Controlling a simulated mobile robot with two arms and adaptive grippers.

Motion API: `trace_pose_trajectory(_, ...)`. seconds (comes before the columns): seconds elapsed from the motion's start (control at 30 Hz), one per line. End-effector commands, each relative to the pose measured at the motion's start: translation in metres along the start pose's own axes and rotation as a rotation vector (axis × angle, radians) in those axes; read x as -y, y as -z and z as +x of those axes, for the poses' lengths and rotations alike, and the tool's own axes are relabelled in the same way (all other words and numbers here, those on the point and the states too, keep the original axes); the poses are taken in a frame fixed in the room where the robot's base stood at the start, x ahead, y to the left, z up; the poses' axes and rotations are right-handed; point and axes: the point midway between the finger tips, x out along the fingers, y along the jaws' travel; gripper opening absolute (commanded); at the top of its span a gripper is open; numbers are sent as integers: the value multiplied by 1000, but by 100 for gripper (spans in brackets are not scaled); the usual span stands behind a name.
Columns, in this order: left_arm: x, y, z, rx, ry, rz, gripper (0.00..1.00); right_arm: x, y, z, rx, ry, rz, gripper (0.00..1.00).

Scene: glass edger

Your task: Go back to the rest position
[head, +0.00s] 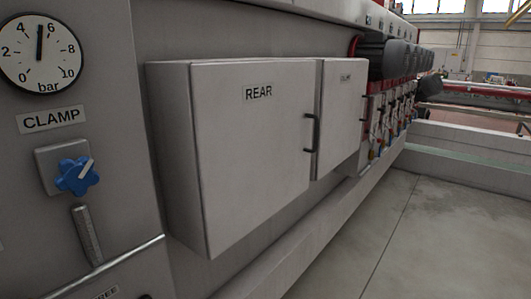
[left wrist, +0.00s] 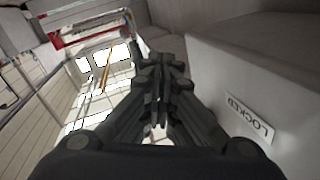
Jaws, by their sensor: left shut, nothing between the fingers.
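My left gripper (left wrist: 160,75) shows in the left wrist view, its dark fingers together with nothing between them. It is beside a grey machine surface (left wrist: 225,65) that carries a LOCKED label (left wrist: 249,116), seen upside down. The fingers look apart from that surface. Neither gripper shows in the head view, and my right gripper is in neither view.
A REAR cabinet (head: 250,150) juts from the machine, its door shut. A smaller shut cabinet (head: 340,110) adjoins it. At left are a bar gauge (head: 40,55) and a blue CLAMP knob (head: 77,176). Dark motors (head: 395,58) line the machine beyond. The concrete floor (head: 420,230) at right is clear.

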Motion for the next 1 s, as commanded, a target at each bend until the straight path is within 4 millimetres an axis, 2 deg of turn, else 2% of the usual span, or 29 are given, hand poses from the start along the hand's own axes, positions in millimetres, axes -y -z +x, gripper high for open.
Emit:
trace_pose_trajectory(0.17, -12, -26, 5, 236, 64, -60, 0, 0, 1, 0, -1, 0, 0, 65)
trace_pose_trajectory(0.37, -29, -52, -10, 511, 106, -135, 0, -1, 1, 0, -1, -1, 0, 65)
trace_pose_trajectory(0.63, -63, -69, -57, 879, 113, -254, 0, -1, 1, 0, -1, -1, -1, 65)
trace_pose_trajectory(1.0, -104, -59, -123, 1219, 65, -376, 0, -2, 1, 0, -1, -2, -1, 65)
